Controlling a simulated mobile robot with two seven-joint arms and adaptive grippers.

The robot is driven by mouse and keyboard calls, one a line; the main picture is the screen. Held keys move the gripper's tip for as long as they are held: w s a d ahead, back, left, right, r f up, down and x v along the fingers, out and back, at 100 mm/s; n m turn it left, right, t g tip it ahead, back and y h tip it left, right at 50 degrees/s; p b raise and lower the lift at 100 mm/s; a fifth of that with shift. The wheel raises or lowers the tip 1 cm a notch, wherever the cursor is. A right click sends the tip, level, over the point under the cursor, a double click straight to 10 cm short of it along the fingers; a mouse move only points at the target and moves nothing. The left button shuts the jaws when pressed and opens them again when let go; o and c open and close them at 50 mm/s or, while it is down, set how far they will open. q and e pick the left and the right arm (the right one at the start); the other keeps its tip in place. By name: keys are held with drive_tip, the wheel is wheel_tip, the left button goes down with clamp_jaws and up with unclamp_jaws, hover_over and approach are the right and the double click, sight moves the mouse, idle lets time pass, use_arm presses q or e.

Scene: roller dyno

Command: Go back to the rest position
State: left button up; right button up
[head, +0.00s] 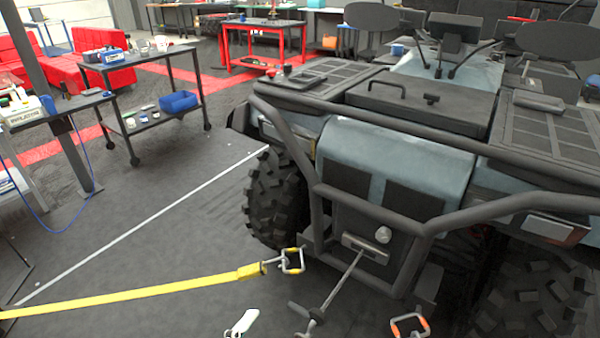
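Neither of my grippers can be made out in the head view. A grey-blue quad vehicle (395,152) with a black tubular bumper (318,205) stands at the right, with a knobbly tyre (272,198) at its left corner. A yellow strap (130,297) runs in from the left edge to a metal ring with yellow parts (292,261) beside the bumper. Whether the ring touches the vehicle is unclear. A grey rod with dark ends (343,282) slants down from the vehicle's lower middle. An orange-and-grey ring (410,326) lies at the bottom edge.
A small white piece (242,322) shows at the bottom edge. A dark cart (150,92) with a blue bin (179,101) stands at the upper left, near a bench (60,108). A red table (262,50) stands behind. The dark floor left of the vehicle is largely clear.

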use_arm(q)
drive_tip(key=s+a+f+n+g+y, duration=0.4)
drive_tip(key=s+a+f+n, duration=0.55)
drive_tip(key=a+f, duration=0.3)
drive_tip(key=shift+n+g+y, duration=0.3)
drive_tip(key=shift+n+y, duration=0.1)
drive_tip(key=shift+n, duration=0.55)
drive_tip(key=r+p, duration=0.1)
drive_tip(key=p, duration=0.3)
drive_tip(key=s+r+p, duration=0.1)
drive_tip(key=p, duration=0.3)
drive_tip(key=s+r+p, duration=0.1)
drive_tip(key=p, duration=0.3)
drive_tip(key=shift+s+a+r, duration=0.15)
drive_tip(key=shift+a+r, duration=0.15)
drive_tip(key=shift+a, duration=0.05)
use_arm(e)
drive_tip(key=shift+m, duration=0.4)
drive_tip(key=r, duration=0.2)
drive_tip(key=s+r, duration=0.1)
drive_tip(key=r, duration=0.2)
drive_tip(key=shift+s+r, duration=0.2)
drive_tip(key=shift+r, duration=0.05)
